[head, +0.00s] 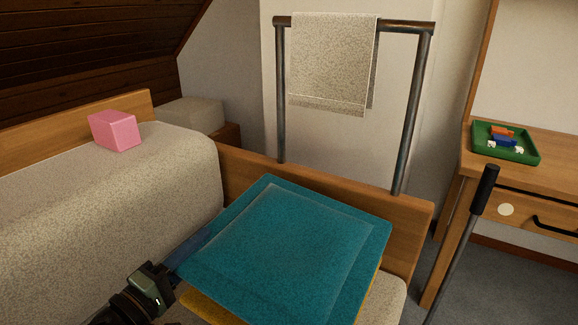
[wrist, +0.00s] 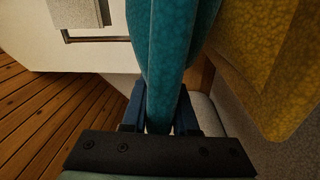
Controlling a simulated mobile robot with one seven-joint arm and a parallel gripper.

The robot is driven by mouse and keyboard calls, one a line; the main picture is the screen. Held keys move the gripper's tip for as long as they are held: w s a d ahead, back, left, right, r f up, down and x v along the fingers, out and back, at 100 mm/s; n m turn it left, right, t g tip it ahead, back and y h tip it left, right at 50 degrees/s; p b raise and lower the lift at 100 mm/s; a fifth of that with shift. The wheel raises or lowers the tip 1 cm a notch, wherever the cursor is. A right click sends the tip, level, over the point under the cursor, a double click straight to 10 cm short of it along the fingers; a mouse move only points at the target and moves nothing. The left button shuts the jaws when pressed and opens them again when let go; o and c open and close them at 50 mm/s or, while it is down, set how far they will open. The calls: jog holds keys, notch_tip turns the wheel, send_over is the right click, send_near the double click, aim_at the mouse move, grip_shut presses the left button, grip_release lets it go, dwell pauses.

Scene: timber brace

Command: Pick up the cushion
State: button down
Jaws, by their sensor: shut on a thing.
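A teal square cushion (head: 285,245) is held in my gripper, which grips its left edge in the head view. My gripper (head: 190,262) reaches in from the lower left, its fingertips partly hidden by the cushion. In the wrist view the teal cushion (wrist: 168,60) stands between the two dark blue fingers of my gripper (wrist: 158,118), which are shut on its edge. A yellow cushion (head: 205,309) lies under the teal one, mostly hidden in the head view. It also shows to the right in the wrist view (wrist: 265,65).
A bed (head: 150,195) with a pink box (head: 115,131) fills the left. A metal rail (head: 281,95) with a draped towel (head: 330,62) stands behind the cushions. A desk (head: 555,170) with a green tray (head: 517,155) is at the right, with a black-handled stick (head: 484,190) before it.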

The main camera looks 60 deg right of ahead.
jog(key=shift+r, duration=0.1)
dwell(0.7)
notch_tip(320, 180, up, 20)
jog(key=p, duration=1.3)
jog(key=shift+r, duration=3.6)
notch_tip(320, 180, down, 7)
jog(key=shift+f, duration=0.25)
